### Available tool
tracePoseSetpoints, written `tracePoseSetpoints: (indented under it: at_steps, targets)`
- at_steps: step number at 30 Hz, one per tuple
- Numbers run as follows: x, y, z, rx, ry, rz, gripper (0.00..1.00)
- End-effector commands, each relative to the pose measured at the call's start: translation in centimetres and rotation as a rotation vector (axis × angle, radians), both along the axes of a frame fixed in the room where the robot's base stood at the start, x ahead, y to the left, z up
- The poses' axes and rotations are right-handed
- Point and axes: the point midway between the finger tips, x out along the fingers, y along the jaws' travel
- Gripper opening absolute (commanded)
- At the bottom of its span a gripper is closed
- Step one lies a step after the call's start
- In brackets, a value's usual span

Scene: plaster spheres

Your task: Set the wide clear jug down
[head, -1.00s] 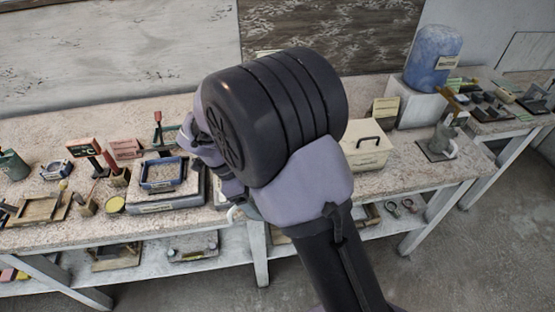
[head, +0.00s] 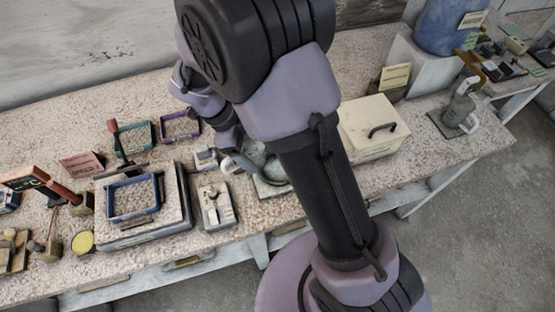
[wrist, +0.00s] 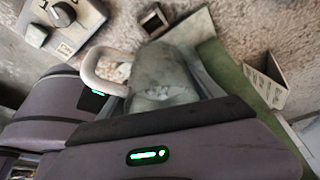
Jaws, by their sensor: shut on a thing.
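The wide clear jug (wrist: 165,72) is a greyish see-through vessel with a pale looped handle (wrist: 100,70) on its left in the wrist view. My gripper (wrist: 165,103) is shut on it; the gripper's body covers the jug's near part. In the head view the jug (head: 257,156) shows just left of my arm, low over the bench, above or on a pale square board (head: 270,188). I cannot tell whether its base touches the board. My fingertips are mostly hidden behind my wrist in the head view.
A switch box with knobs (head: 217,205) lies left of the jug, and a scale with a blue tray (head: 133,198) beyond it. A cream box with a black handle (head: 372,128) stands to the right. Another handled vessel (head: 460,106) stands near the bench's right end.

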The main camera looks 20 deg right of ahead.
Motion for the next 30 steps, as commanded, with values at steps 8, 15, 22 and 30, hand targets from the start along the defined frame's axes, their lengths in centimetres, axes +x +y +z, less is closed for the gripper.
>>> tracePoseSetpoints:
  at_steps: [8,15,22,30]
  targets:
    - [-1.8,-4.4,-2.7,0.000,0.001,-0.004,0.09]
    - [-2.8,-6.7,-4.6,0.001,0.000,0.000,0.09]
    - [-2.7,-6.7,-4.5,0.001,-0.001,0.001,0.09]
    - [-2.8,-6.7,-4.7,0.001,0.000,0.001,0.97]
